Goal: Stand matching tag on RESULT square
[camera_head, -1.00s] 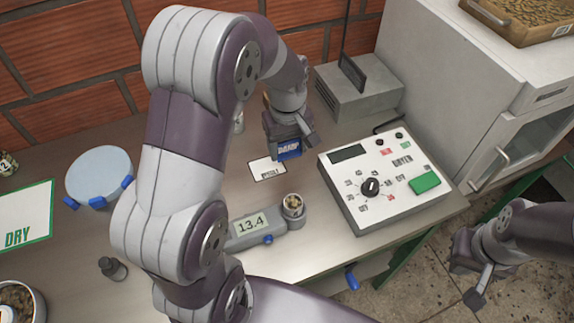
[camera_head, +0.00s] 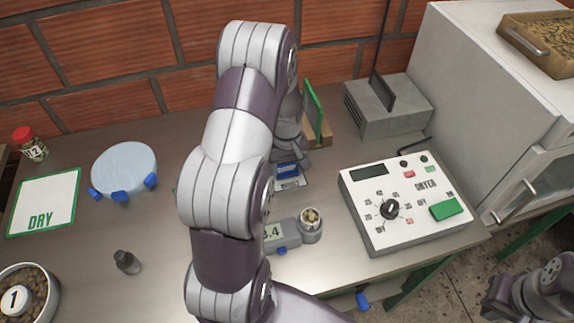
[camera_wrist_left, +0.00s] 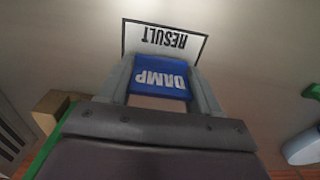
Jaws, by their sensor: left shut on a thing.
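A blue tag reading DAMP (camera_head: 287,170) is held in my left gripper (camera_head: 287,161). The tag (camera_wrist_left: 160,78) also shows between the two fingers in the left wrist view. The white RESULT square (camera_head: 293,185) lies on the table at the tag; in the left wrist view the square (camera_wrist_left: 165,40) shows beyond the tag, its near part hidden. Whether the tag touches it, I cannot tell. The moisture meter (camera_head: 274,235) is partly hidden by my left arm, its display showing "3.4". My right gripper (camera_head: 492,312) is at the lower right, partly cut off.
A green panel on a wooden block (camera_head: 314,112) stands close behind my left gripper. The dryer box (camera_head: 415,180) is to the right, with a grey unit (camera_head: 385,110) behind. A DRY card (camera_head: 45,200), a blue-footed disc (camera_head: 123,168) and a jar (camera_head: 30,145) are left.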

